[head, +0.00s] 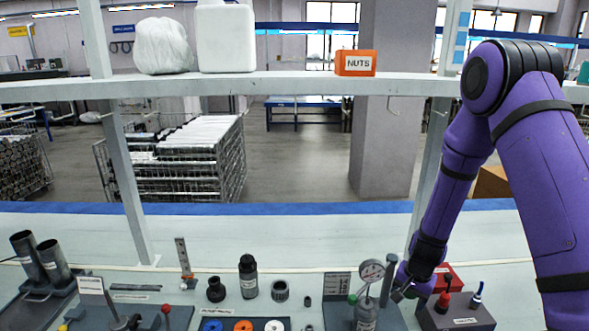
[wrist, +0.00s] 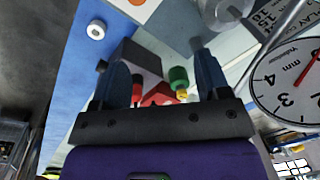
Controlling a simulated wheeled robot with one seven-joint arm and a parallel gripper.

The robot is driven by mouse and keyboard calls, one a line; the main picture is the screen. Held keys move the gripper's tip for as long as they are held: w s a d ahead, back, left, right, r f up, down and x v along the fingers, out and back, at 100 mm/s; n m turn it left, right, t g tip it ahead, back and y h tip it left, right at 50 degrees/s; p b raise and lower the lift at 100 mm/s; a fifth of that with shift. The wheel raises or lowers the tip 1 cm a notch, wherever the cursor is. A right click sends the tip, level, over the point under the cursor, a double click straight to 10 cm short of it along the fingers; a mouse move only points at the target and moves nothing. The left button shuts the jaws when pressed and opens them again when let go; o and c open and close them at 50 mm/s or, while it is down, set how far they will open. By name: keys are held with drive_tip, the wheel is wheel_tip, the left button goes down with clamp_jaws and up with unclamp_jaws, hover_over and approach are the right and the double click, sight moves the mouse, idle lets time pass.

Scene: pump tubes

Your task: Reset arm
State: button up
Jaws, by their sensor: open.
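My arm comes down from the right in the head view. My gripper (head: 402,292) is low over the bench, close to the right side of the dial gauge (head: 372,270). In the wrist view, my gripper (wrist: 160,72) has its two dark fingers apart, with no object held between them. A red-topped part (wrist: 137,90) and a green knob (wrist: 178,78) show beyond and between the fingers. The gauge face (wrist: 292,88) fills the right side of the wrist view.
A grey block (head: 455,314) with red and blue tools and a red box (head: 450,278) stand right of my gripper. A shelf (head: 290,84) crosses above the bench. The bench's back strip is clear.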

drive_tip(key=s+a+r+n+t, duration=0.1)
drive_tip(key=s+r+n, duration=0.15)
drive_tip(key=r, duration=1.05)
drive_tip(key=s+a+r+n+t, duration=0.1)
drive_tip(key=s+a+r+n, duration=0.15)
drive_tip(key=r, duration=1.15)
drive_tip(key=s+d+r+n+t, duration=0.1)
drive_tip(key=s+r, duration=0.6)
drive_tip(key=s, duration=0.4)
drive_tip(key=s+r+n+t, duration=0.1)
drive_tip(key=s+r, duration=0.7)
drive_tip(key=s, duration=0.3)
drive_tip(key=shift+s+d+n+h, duration=0.3)
drive_tip(key=shift+s+d+n, duration=0.05)
drive_tip(key=shift+n, duration=0.05)
